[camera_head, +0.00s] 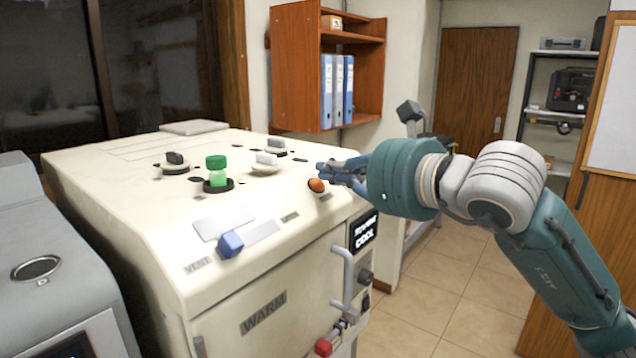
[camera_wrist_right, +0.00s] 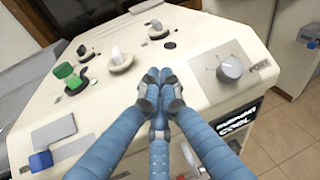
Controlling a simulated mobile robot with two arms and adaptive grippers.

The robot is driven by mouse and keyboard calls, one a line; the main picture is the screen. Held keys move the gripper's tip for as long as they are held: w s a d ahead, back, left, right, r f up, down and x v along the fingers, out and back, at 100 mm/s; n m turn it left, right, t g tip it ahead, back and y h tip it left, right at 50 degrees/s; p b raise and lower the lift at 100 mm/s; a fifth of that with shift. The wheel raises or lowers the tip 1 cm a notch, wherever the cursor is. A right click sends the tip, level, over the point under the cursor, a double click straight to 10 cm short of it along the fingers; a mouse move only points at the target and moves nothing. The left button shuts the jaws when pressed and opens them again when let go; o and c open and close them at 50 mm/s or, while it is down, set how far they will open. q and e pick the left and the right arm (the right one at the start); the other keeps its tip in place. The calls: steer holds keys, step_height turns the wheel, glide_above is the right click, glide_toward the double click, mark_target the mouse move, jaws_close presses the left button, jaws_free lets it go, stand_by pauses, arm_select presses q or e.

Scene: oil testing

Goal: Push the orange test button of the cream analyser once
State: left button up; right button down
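The cream analyser (camera_head: 130,205) fills the left and middle of the head view; its top also shows in the wrist view (camera_wrist_right: 205,40). The orange test button (camera_head: 316,185) is a small dome on the analyser's right edge. In the wrist view I cannot see the button; the fingers cover that part of the panel. My right gripper (camera_head: 326,170) has its blue fingertips right by the button; whether they touch it I cannot tell. In the wrist view its fingers (camera_wrist_right: 160,80) meet at the tips with nothing visible between them. My left gripper is not in view.
On the analyser top are a green-capped vial (camera_head: 217,172), a blue knob (camera_head: 230,243) and black and white knobs. A grey knob (camera_wrist_right: 230,68) sits right of the fingers in the wrist view. A handle (camera_head: 343,280) sticks out in front. A grey machine (camera_head: 50,280) stands at left.

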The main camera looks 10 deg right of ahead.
steer(key=shift+r, duration=0.15)
steer(key=shift+s+d+r+p, duration=0.3)
steer(key=shift+s+r, duration=0.1)
steer(key=shift+r, duration=0.25)
steer(key=shift+s+d+r+p, duration=0.25)
steer(key=shift+s+d+r, duration=0.1)
steer(key=shift+r, duration=0.3)
steer(key=shift+s+d+r+p, duration=0.25)
steer(key=shift+s+r, duration=0.15)
steer(key=shift+r, duration=0.25)
